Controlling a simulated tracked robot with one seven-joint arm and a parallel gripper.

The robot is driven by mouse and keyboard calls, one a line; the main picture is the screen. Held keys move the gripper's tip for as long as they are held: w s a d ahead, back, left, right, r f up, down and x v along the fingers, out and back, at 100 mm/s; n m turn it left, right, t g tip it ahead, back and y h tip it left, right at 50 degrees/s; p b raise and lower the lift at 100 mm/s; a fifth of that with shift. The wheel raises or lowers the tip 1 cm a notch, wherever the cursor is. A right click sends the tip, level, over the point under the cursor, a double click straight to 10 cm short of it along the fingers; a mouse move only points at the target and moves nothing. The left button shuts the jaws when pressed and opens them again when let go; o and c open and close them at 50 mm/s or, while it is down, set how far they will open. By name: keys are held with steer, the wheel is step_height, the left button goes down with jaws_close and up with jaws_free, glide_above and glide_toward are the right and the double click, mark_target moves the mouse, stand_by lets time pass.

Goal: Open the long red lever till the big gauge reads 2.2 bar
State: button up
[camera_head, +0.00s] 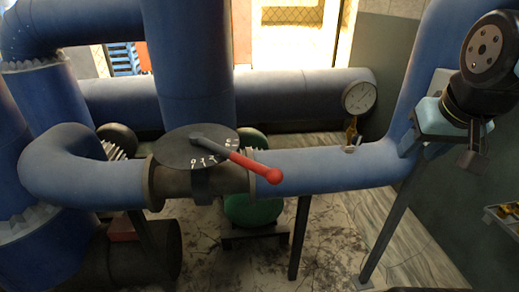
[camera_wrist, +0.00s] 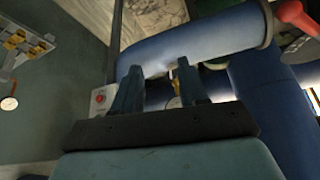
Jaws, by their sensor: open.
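The long red lever (camera_head: 255,166) sits on a dark round plate (camera_head: 192,150) with white marks, on the valve in the blue pipe. Its dark end is at the plate's middle and its red knob points right and toward me. The knob also shows at the top right of the wrist view (camera_wrist: 292,12). The big round gauge (camera_head: 359,97) stands on a brass stem right of the lever; its reading is too small to tell. My gripper (camera_head: 470,153) is far right of the lever, apart from it. In the wrist view its two fingers (camera_wrist: 160,88) are spread and empty.
The blue horizontal pipe (camera_head: 335,168) runs between the lever and my gripper. A large vertical blue pipe (camera_head: 187,60) rises behind the plate. A box with a red button (camera_wrist: 101,99) and a wall fixture with yellow parts (camera_wrist: 14,41) show left in the wrist view.

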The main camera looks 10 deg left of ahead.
steer(key=shift+o, duration=1.2)
steer(key=shift+w+a+r, duration=0.15)
steer(key=shift+w+r, duration=0.05)
steer(key=shift+w, duration=0.05)
steer(key=n+g+y, duration=0.1)
steer(key=n+g, duration=0.7)
steer(key=n, duration=0.4)
glide_above(256, 163)
steer(key=w+d, duration=0.1)
steer(key=w, duration=0.1)
steer(key=shift+t, duration=0.3)
steer(key=f, duration=0.4)
steer(key=s+f, duration=0.1)
steer(key=f, duration=0.4)
steer(key=a+f, duration=0.1)
steer(key=f, duration=0.4)
steer(key=shift+s, duration=0.4)
steer(key=shift+r, duration=0.1)
steer(key=shift+c, duration=0.4)
jaws_close()
